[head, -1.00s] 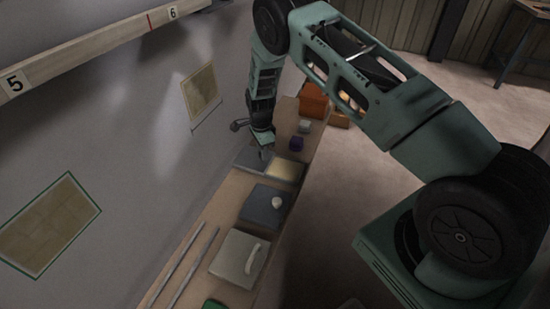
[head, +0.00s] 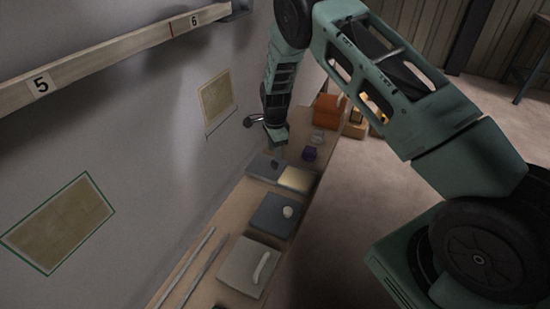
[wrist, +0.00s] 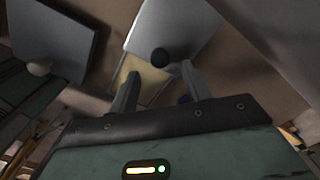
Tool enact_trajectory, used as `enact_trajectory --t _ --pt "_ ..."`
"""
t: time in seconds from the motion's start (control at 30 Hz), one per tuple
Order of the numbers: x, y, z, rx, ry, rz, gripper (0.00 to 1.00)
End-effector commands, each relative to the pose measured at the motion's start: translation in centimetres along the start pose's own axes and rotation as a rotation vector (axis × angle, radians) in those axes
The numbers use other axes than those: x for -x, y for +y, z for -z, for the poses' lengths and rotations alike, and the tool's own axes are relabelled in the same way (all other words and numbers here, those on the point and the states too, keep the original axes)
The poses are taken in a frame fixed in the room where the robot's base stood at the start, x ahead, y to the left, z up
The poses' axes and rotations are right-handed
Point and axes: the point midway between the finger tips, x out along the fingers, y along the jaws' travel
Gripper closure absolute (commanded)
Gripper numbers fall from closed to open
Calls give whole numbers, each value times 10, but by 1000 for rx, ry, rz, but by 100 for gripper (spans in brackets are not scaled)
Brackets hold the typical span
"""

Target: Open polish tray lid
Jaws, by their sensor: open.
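The polish tray appears to be the low tray with a yellowish inside (head: 297,180), which also shows in the wrist view (wrist: 147,82). Its flat grey lid (head: 260,168) has a dark knob (wrist: 160,57) and lies to the wall side, leaving the yellowish part uncovered. Whether the lid still overlaps the tray is hard to tell. My gripper (wrist: 160,72) is open and empty above the lid. In the wrist view the knob shows between and just beyond the fingertips, apparently apart from them.
A blue-grey lidded box (head: 270,217) with a pale knob and a pale box (head: 243,268) with a handle stand nearer on the bench. A purple item (head: 309,154) and orange bin (head: 328,110) stand beyond. Two rods (head: 190,270) lie near the wall.

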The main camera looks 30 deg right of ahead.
Motion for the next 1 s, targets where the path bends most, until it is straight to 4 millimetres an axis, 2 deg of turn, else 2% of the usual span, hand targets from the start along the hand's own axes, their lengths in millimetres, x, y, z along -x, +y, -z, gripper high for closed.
enact_trajectory --t 0.03,0.3,0.5,0.7,1.0 --pt "14 -1 0 0 0 4 52" --pt "77 -1 0 0 0 4 52" --pt "112 -1 0 -1 0 3 52" --pt "128 0 0 -1 0 1 52" --pt "130 0 0 -1 1 1 52"
